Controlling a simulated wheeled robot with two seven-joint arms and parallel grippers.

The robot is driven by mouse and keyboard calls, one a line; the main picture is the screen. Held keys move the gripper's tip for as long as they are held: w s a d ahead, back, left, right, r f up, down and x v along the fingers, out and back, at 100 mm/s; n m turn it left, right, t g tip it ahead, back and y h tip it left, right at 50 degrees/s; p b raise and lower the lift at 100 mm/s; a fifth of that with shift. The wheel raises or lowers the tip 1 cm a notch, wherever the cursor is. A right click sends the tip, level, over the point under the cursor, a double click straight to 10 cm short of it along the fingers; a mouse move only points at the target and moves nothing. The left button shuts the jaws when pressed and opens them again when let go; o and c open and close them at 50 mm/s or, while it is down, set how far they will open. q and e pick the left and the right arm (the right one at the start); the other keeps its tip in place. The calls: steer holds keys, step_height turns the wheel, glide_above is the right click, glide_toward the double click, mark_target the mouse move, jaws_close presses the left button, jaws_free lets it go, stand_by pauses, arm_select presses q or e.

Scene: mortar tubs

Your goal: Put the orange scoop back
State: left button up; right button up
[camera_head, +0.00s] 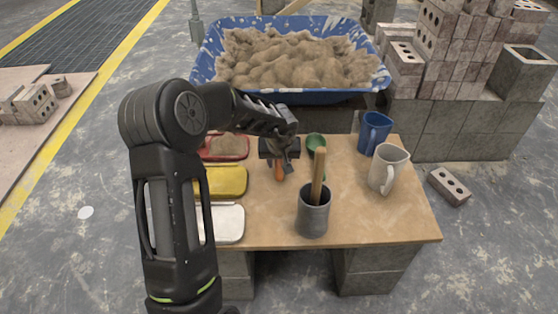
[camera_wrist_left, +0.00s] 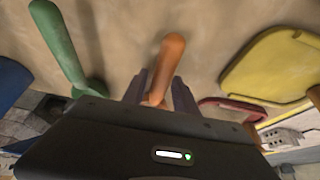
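The orange scoop (camera_head: 279,173) is at the middle of the wooden board (camera_head: 260,222); mostly its handle shows. My left gripper (camera_head: 285,165) is over it. In the left wrist view the orange handle (camera_wrist_left: 168,55) stands between the two fingers (camera_wrist_left: 160,88); whether they press on it I cannot tell. The scoop's other end is hidden by my gripper. A red-rimmed tub (camera_head: 226,147), a yellow tub (camera_head: 227,181) and a white tub (camera_head: 228,223) line the board's left side, partly behind my arm. A green scoop (camera_head: 316,142) is right of the gripper. My right gripper is not in view.
A dark grey pot (camera_head: 313,219) holding a wooden handle (camera_head: 318,170) stands at the front. A blue jug (camera_head: 373,134) and a cream jug (camera_head: 387,170) stand at the right. Behind is a blue trough (camera_head: 290,97) of mortar. The board's front right is clear.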

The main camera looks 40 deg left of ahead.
arm_select(q)
steer(key=shift+o, duration=1.1)
steer(key=p+v, duration=0.4)
steer(key=v, duration=0.3)
steer(key=shift+p, duration=0.35)
steer(key=shift+s+d+r, duration=0.1)
steer(key=shift+s+r, duration=0.05)
steer(key=shift+r, duration=0.25)
steer(key=shift+f, duration=0.1)
